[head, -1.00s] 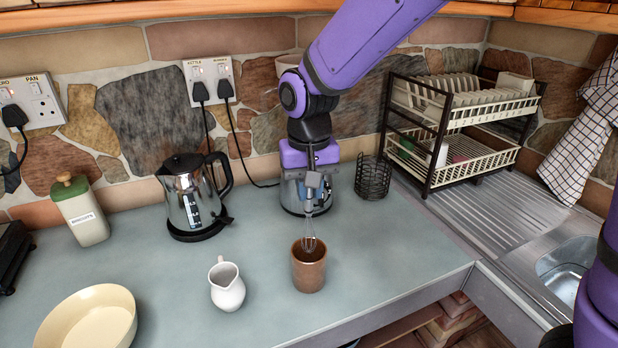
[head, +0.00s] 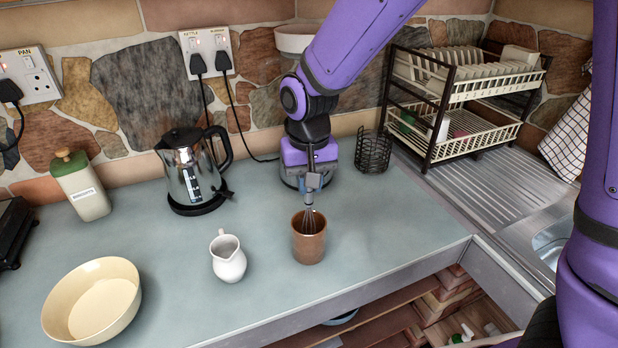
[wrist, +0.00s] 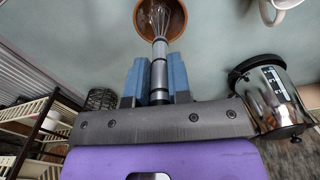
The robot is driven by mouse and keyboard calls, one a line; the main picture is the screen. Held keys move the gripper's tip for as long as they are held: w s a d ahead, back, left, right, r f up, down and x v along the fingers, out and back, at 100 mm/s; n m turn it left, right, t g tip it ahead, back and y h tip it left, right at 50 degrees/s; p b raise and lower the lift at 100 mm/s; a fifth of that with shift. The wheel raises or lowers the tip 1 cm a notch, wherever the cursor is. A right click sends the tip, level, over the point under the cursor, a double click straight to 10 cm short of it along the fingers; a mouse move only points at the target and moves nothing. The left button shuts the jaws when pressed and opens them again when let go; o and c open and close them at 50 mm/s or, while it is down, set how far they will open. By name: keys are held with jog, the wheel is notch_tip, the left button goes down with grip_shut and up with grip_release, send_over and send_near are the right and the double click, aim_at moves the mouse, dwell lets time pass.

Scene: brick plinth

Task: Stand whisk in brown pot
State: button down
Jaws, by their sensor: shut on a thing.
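The brown pot (head: 309,247) stands upright on the grey worktop (head: 270,290), near its front edge. My gripper (head: 311,182) is just behind and above the pot and shut on the whisk (head: 309,220) by its grey handle. The whisk's wire end points down and is within the pot's mouth in the head view. In the wrist view, my gripper's blue fingers (wrist: 158,80) clasp the handle, and the whisk wires (wrist: 157,16) overlap the inside of the pot (wrist: 178,22). Whether the wires touch the pot's bottom is hidden.
A white jug (head: 228,258) stands left of the pot. A cream bowl (head: 92,302) is front left. A steel kettle (head: 190,170) and a wire holder (head: 373,150) stand behind, with a dish rack (head: 460,100) at the right. Worktop right of the pot is clear.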

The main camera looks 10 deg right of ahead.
jog(key=c, duration=1)
grip_release()
notch_tip(320, 180, up, 11)
jog(key=shift+f, duration=0.1)
jog(key=shift+d, duration=0.1)
